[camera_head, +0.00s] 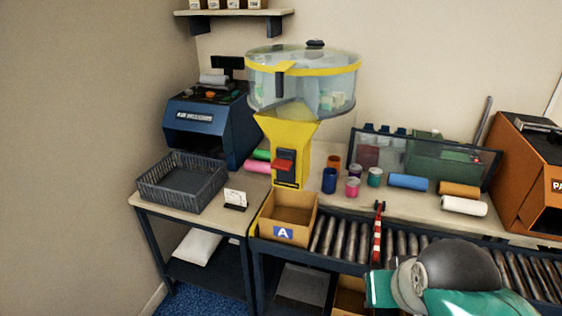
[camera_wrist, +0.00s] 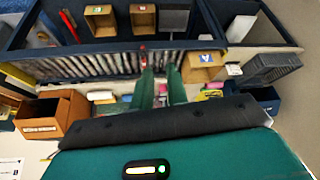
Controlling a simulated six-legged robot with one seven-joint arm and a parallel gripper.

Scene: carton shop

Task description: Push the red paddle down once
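The red paddle (camera_head: 283,165) sticks out from the dark front opening of the yellow dispenser (camera_head: 297,135), which has a clear round hopper on top. The paddle stands above an open carton (camera_head: 288,217) marked A, which also shows in the wrist view (camera_wrist: 203,68). My gripper (camera_wrist: 160,72) shows two green fingers with a gap between them, over the conveyor area. It is open and appears empty. In the head view my arm is at the lower right, well apart from the paddle; the fingers are not clear there. I cannot make out the paddle in the wrist view.
A roller conveyor (camera_head: 335,238) runs right from the carton, with a red-and-white striped bar (camera_head: 377,235) across it. Several cans and rolls lie behind it. A grey basket (camera_head: 181,184) and a small sign (camera_head: 235,199) stand left. An orange machine (camera_head: 535,175) stands right.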

